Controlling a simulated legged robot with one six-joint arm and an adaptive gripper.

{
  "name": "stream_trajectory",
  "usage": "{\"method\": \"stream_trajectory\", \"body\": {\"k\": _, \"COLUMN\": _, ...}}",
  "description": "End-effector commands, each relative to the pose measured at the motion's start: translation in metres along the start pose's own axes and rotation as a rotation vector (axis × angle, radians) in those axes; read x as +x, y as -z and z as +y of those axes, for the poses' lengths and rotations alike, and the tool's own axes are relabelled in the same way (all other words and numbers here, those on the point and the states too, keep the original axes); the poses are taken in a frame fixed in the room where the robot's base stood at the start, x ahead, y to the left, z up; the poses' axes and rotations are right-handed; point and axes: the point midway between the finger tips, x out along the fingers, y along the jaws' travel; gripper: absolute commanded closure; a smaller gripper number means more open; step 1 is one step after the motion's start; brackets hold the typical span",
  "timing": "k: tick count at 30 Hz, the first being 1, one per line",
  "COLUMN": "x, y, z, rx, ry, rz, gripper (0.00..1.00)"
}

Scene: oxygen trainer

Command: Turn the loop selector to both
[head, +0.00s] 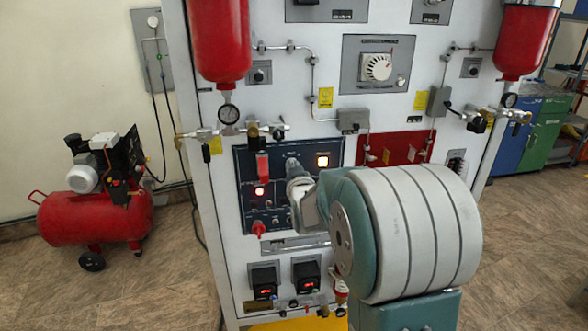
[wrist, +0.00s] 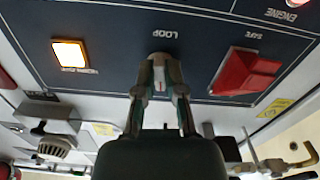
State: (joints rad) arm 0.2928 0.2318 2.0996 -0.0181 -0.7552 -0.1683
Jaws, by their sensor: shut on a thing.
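The loop selector (wrist: 159,72) is a small grey knob with a red mark on the dark blue panel (wrist: 110,30). In the wrist view it sits below the upside-down LOOP label, between my fingertips. My gripper (wrist: 159,88) is shut on it, one finger on each side. The mark looks roughly upright in that view, but I cannot read which position it indicates. In the head view my gripper (head: 294,168) reaches the blue panel (head: 247,160), and my arm and fingers hide the knob.
A red guarded switch (wrist: 245,72) marked SAFE and a lit square button (wrist: 70,53) flank the selector. Red cylinders (head: 220,45) hang at both sides of the cabinet. A red compressor (head: 95,210) stands on the floor at left. The floor between compressor and cabinet is mostly clear.

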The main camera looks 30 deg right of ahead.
Motion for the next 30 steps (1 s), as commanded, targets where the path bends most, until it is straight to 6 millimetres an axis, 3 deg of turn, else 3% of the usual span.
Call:
{"method": "stream_trajectory", "body": {"k": 10, "x": 0.0022, "y": 0.0064, "z": -0.0014, "rx": 0.151, "ry": 0.004, "rz": 0.015, "gripper": 1.0}}
{"method": "stream_trajectory", "body": {"k": 26, "x": 0.0022, "y": 0.0066, "z": -0.0011, "rx": 0.18, "ry": 0.004, "rz": 0.016, "gripper": 1.0}}
{"method": "stream_trajectory", "body": {"k": 27, "x": 0.0022, "y": 0.0066, "z": -0.0011, "rx": 0.18, "ry": 0.004, "rz": 0.016, "gripper": 0.82}}
{"method": "stream_trajectory", "body": {"k": 29, "x": 0.0022, "y": 0.0066, "z": -0.001, "rx": 0.18, "ry": 0.004, "rz": 0.016, "gripper": 0.55}}
{"method": "stream_trajectory", "body": {"k": 30, "x": 0.0022, "y": 0.0066, "z": -0.0009, "rx": 0.18, "ry": 0.003, "rz": 0.016, "gripper": 0.52}}
